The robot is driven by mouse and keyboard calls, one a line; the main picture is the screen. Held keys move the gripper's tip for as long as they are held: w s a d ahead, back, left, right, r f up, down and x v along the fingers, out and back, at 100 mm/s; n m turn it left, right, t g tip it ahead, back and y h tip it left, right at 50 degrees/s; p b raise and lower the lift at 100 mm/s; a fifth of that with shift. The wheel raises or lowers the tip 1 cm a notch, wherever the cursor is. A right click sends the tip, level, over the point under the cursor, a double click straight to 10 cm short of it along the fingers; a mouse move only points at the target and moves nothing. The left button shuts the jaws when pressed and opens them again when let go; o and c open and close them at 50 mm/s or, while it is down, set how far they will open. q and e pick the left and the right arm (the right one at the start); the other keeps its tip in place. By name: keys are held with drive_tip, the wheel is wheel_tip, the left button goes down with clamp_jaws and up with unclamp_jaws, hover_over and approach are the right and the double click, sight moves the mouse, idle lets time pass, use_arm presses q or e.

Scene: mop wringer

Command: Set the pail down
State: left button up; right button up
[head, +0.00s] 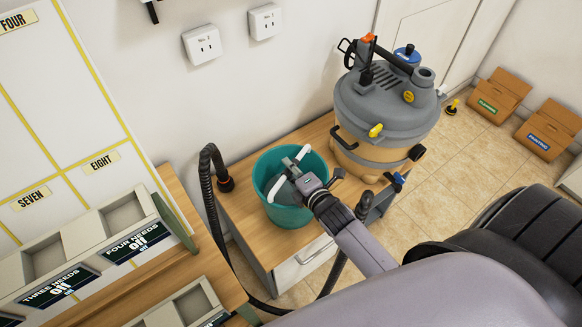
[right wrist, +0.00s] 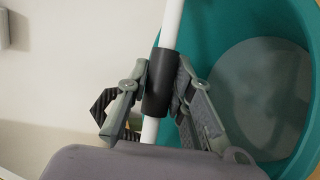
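The teal pail (head: 264,168) is over the wooden cabinet top (head: 240,207) in the head view, roughly upright. I cannot tell whether its base touches the wood. Its white handle (right wrist: 172,25) with a black grip (right wrist: 157,85) crosses the right wrist view. The pail's teal wall (right wrist: 220,75) and grey inside show to the right there. My right gripper (head: 290,174) is above the pail's opening, its fingers shut on either side of the black grip. It hides part of the handle and the pail's inside in the head view. My left gripper is not in view.
A grey and tan vacuum canister (head: 385,110) stands close behind and right of the pail. A black hose (head: 211,190) runs down left of the pail. Labelled trays (head: 100,235) are at left. Cardboard boxes (head: 500,92) stand on the floor at right.

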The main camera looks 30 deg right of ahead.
drive_tip(key=o, duration=0.4)
drive_tip(key=shift+r, duration=0.2)
drive_tip(key=shift+s, duration=0.35)
drive_tip(key=v, duration=1.1)
drive_tip(key=shift+s+b, duration=0.15)
drive_tip(key=shift+b, duration=0.3)
drive_tip(key=shift+d, duration=0.1)
